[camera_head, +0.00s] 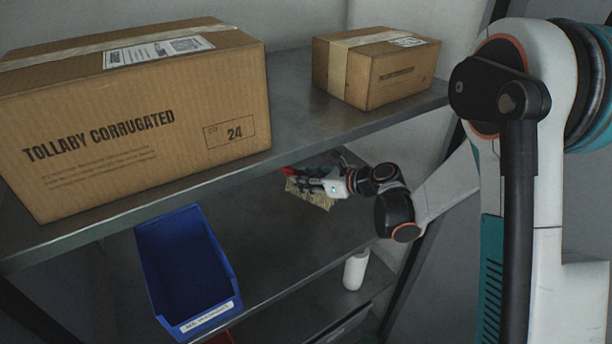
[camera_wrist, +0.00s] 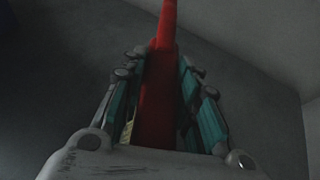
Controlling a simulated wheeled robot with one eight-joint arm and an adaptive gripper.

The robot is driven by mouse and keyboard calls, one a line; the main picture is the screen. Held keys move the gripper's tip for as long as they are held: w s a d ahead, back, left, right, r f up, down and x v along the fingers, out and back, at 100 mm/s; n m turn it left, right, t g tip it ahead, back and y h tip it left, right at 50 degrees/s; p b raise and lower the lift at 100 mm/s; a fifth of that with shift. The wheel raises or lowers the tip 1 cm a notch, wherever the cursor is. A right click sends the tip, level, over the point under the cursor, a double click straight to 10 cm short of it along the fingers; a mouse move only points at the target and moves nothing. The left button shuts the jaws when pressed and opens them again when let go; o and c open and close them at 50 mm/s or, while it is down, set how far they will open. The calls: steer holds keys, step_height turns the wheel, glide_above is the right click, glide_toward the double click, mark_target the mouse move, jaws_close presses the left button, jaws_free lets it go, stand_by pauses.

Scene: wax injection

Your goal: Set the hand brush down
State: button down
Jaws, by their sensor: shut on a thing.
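The hand brush has a red handle and pale bristles (camera_head: 310,194). In the head view it is at the back of the lower shelf, under the upper shelf's edge, with the bristles facing down. In the wrist view the red handle (camera_wrist: 158,95) runs straight out between the fingers. My gripper (camera_head: 314,184) is shut on the handle, with a finger on either side; it also fills the wrist view (camera_wrist: 160,100). I cannot tell whether the bristles touch the lower shelf (camera_head: 270,245). My gripper hides part of the brush.
A blue bin (camera_head: 180,275) stands on the lower shelf at left. A white bottle-like object (camera_head: 355,270) stands below my wrist. On the upper shelf (camera_head: 290,130) are a large carton (camera_head: 130,125) and a smaller carton (camera_head: 385,75). The upper shelf's edge lies close above my gripper.

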steer(key=shift+f, duration=0.6)
steer(key=shift+s+f+b, duration=0.1)
steer(key=shift+f+b, duration=0.85)
steer(key=shift+b, duration=0.15)
steer(key=c, duration=1.1)
jaws_free()
steer(key=shift+s+d, duration=0.1)
